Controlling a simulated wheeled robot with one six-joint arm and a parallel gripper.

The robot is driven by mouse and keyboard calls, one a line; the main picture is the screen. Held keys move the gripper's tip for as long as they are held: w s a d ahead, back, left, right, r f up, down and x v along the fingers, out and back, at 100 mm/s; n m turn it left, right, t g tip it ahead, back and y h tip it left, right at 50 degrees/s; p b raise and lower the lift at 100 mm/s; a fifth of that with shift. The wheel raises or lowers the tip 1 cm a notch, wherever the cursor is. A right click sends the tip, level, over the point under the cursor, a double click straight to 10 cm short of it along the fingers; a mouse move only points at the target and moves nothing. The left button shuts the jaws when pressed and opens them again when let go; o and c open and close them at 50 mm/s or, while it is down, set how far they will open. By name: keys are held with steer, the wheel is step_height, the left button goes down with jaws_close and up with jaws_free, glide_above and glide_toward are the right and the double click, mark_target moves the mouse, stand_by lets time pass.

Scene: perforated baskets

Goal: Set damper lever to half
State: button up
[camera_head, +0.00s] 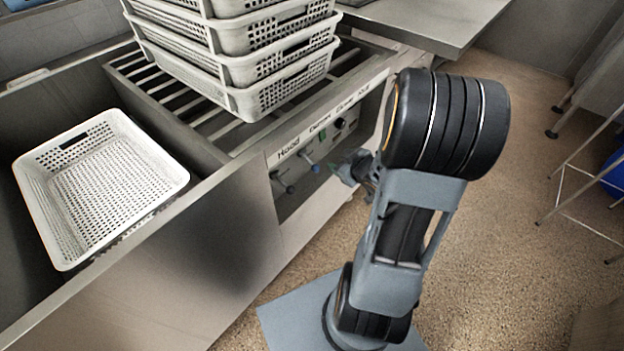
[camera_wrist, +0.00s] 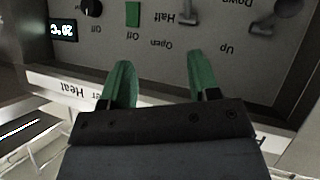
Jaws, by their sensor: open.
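The damper lever (camera_wrist: 187,14) shows at the top edge of the wrist view, which is upside down, partly cut off. It is a grey lever close to the "Half" label, with "Open" printed nearby; its exact setting is unclear. In the head view a small blue-tipped lever (camera_head: 309,163) on the control panel appears to be the same one. My gripper (camera_wrist: 160,65) is open and empty, its two green fingers spread in front of the panel and apart from the lever. In the head view my gripper (camera_head: 352,172) is small and partly hidden by my arm.
Another lever (camera_wrist: 268,22), with "Up" and "Down" labels, sits beside it. A green switch (camera_wrist: 133,13), black knob (camera_wrist: 91,8) and temperature display (camera_wrist: 64,30) are on the other side. Stacked white baskets (camera_head: 250,70) stand on the rack; one basket (camera_head: 100,185) lies left.

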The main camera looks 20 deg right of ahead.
steer(key=t+y+b, duration=0.1)
steer(key=y+b, duration=0.1)
glide_toward(315, 165)
steer(key=s+d, duration=0.1)
steer(key=s, duration=0.1)
steer(key=shift+n+y, duration=0.3)
steer(key=shift+y, duration=0.1)
steer(key=b+x, duration=0.1)
steer(key=x, duration=0.3)
steer(key=b+x, duration=0.1)
steer(key=x, duration=0.4)
steer(key=b+x, duration=0.2)
steer(key=x, duration=0.2)
steer(key=shift+w+a+r, duration=0.1)
steer(key=shift+w+r, duration=0.15)
steer(key=shift+w, duration=0.05)
jaws_close()
